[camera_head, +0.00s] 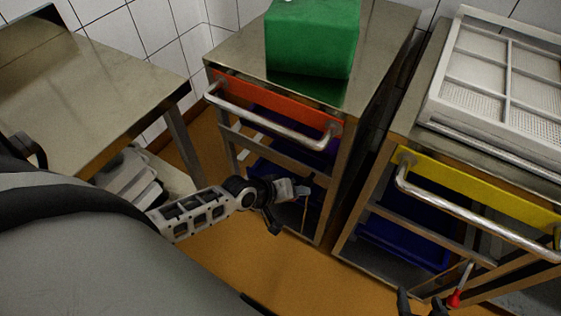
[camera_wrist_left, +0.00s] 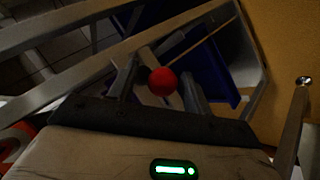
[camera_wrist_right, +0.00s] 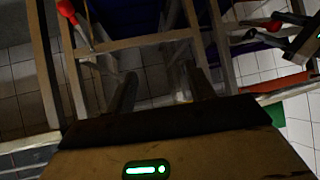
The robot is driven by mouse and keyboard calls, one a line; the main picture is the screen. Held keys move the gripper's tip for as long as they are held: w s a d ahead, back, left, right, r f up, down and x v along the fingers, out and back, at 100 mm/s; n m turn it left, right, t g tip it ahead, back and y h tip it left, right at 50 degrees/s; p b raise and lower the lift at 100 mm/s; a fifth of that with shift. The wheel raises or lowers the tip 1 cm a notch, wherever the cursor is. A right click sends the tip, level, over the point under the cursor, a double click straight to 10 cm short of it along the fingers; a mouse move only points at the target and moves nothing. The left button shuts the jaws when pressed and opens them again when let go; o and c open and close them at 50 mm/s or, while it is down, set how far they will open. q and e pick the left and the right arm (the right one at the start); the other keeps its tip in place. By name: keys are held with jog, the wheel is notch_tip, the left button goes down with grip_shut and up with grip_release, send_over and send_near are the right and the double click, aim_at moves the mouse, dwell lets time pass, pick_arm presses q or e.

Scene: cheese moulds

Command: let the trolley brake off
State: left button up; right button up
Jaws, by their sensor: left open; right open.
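Two steel trolleys stand side by side, one with an orange front panel (camera_head: 275,106), one with a yellow front panel (camera_head: 480,190). A brake lever with a red knob (camera_head: 454,299) hangs low at the yellow trolley; its red knob (camera_wrist_right: 67,9) also shows in the right wrist view. My left gripper (camera_head: 288,190) is low before the orange trolley, open. In the left wrist view, a red knob (camera_wrist_left: 162,81) lies between its fingers; contact is unclear. The head view hides this knob. My right gripper (camera_head: 420,304) is open and empty, left of the yellow trolley's knob.
A green block (camera_head: 312,38) stands on the orange trolley. White moulds (camera_head: 495,75) lie on the yellow one. Metal push handles (camera_head: 270,122) jut out in front. Blue bins (camera_head: 400,240) sit below. A steel table (camera_head: 95,90) stands at left. Bare orange floor (camera_head: 270,270) lies in front.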

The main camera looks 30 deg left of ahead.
pick_arm(q)
jog(key=p+v, duration=0.2)
jog(key=v, duration=1.3)
jog(key=shift+r+p, duration=0.3)
jog(key=shift+p, duration=0.1)
jog(key=shift+a, duration=0.15)
